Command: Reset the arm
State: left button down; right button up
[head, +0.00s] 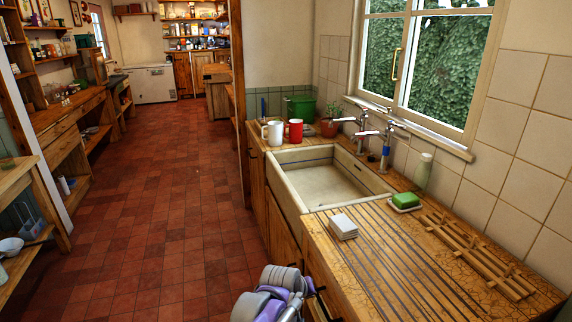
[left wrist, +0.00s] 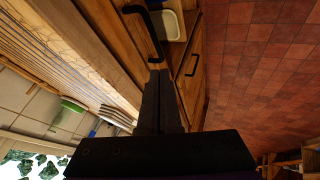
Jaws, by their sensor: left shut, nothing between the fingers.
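My left gripper (left wrist: 159,74) shows in the left wrist view as two dark fingers pressed together, with nothing between them. Its tips are in front of the wooden cabinet fronts below the counter, close to a black bar handle (left wrist: 143,30); I cannot tell if they touch it. In the head view a grey and purple part of my arm is at the bottom centre, beside the counter's front; the fingers cannot be made out there. My right gripper is in neither view.
A pale container (left wrist: 171,24) appears among the cabinet fronts. The tiled floor (head: 160,215) at left is clear.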

pick_arm(q)
jog(key=s+a+r+m+y+p, duration=0.1)
jog(key=s+a+r, duration=0.2)
jog(key=s+a, duration=0.7)
jog(key=s+a+r+y+p, duration=0.2)
jog(key=s+a+r, duration=0.1)
jog(key=s+a, duration=0.7)
jog(key=s+a+f+y, duration=0.1)
jog(key=s+a+f, duration=0.2)
jog(key=s, duration=0.6)
jog(key=shift+s+a+m+g+p, duration=0.3)
jog(key=shift+a+m+p, duration=0.1)
jog(key=shift+a, duration=0.5)
